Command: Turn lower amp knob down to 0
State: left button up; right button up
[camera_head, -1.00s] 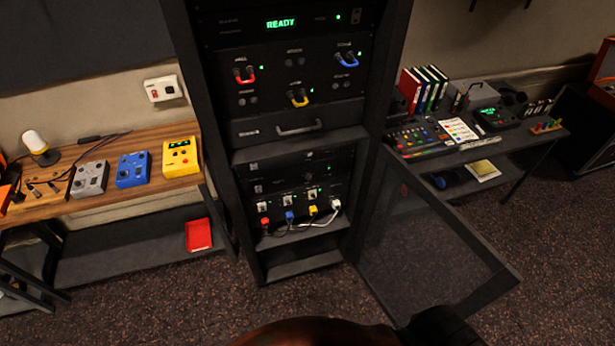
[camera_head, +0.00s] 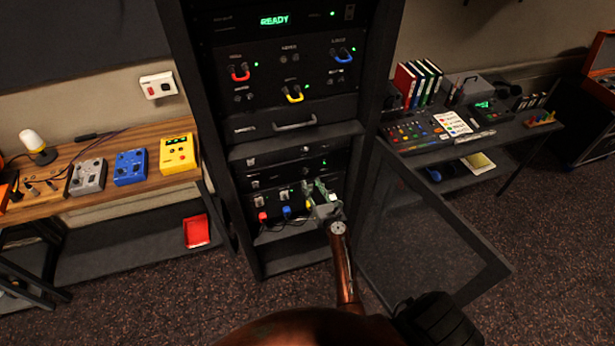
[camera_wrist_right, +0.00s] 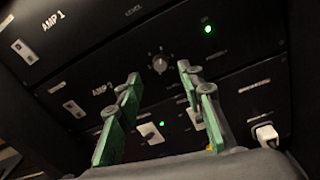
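The rack (camera_head: 247,225) holds two dark amp panels below a drawer. In the right wrist view a small round dial knob (camera_wrist_right: 160,63) with light marks around it shows between and beyond my green fingertips. It appears to sit on the lower amp's panel; its pointer is too small to read. My right gripper (camera_head: 315,188) is in front of the lower rack panels. It also shows in the right wrist view (camera_wrist_right: 158,77), open, with fingers apart and nothing between them. It hides part of the lower panels in the head view. My left gripper is not in view.
Coloured plugs, red (camera_head: 263,217) and blue (camera_head: 286,211), sit below the amps. A white plug (camera_wrist_right: 265,134) is right of my fingers. The open glass rack door (camera_head: 420,235) stands right of my arm. A wooden desk (camera_head: 110,190) is at left.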

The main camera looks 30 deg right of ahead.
aim_at(306, 173)
jog(key=w, duration=0.4)
jog(key=shift+w+d+f+b, duration=0.1)
jog(key=shift+d+b, duration=0.2)
jog(key=shift+d, duration=0.1)
jog(key=shift+w+d, duration=0.1)
jog(key=shift+w, duration=0.65)
jog(key=c, duration=0.7)
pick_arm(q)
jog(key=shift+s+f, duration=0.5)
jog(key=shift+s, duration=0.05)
pick_arm(e)
grip_shut()
